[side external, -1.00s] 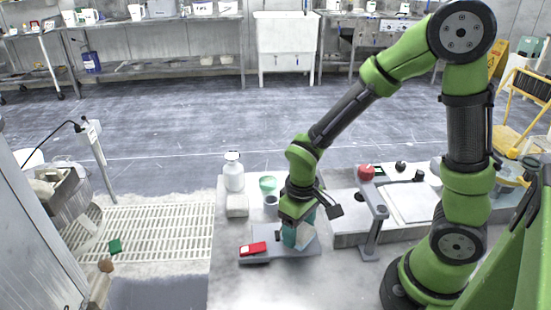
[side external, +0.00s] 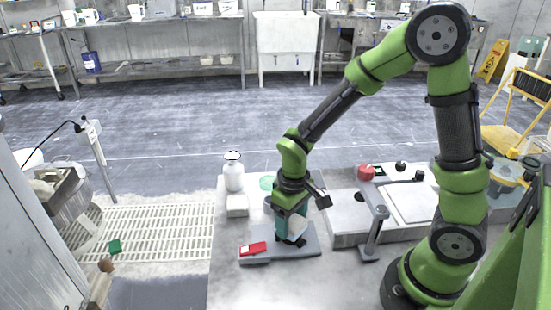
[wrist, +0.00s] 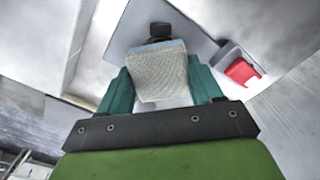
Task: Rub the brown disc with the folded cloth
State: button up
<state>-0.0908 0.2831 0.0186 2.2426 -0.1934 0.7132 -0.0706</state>
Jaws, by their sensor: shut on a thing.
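My gripper (side external: 287,226) has teal fingers and is shut on a pale folded cloth (side external: 298,226) over a grey plate (side external: 312,243). In the wrist view the cloth (wrist: 160,78) sits between both teal fingers, its ribbed face towards the camera. The plate (wrist: 122,34) shows behind it, with a small black part (wrist: 160,31) just beyond the cloth's far edge. I cannot make out the brown disc; the cloth and gripper cover the middle of the plate. I cannot tell whether the cloth touches anything below.
A white bottle (side external: 233,172), a pale block (side external: 237,205) and a green bowl (side external: 267,183) stand behind. A grey post (side external: 373,236) and a machine with a red knob (side external: 366,173) stand to the right. The front bench is clear.

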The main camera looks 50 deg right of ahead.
jog(key=s, duration=0.1)
jog(key=s+a, duration=0.1)
jog(key=s, duration=0.1)
jog(key=shift+a, duration=0.15)
notch_tip(320, 180, up, 8)
dwell(0.6)
dwell(0.3)
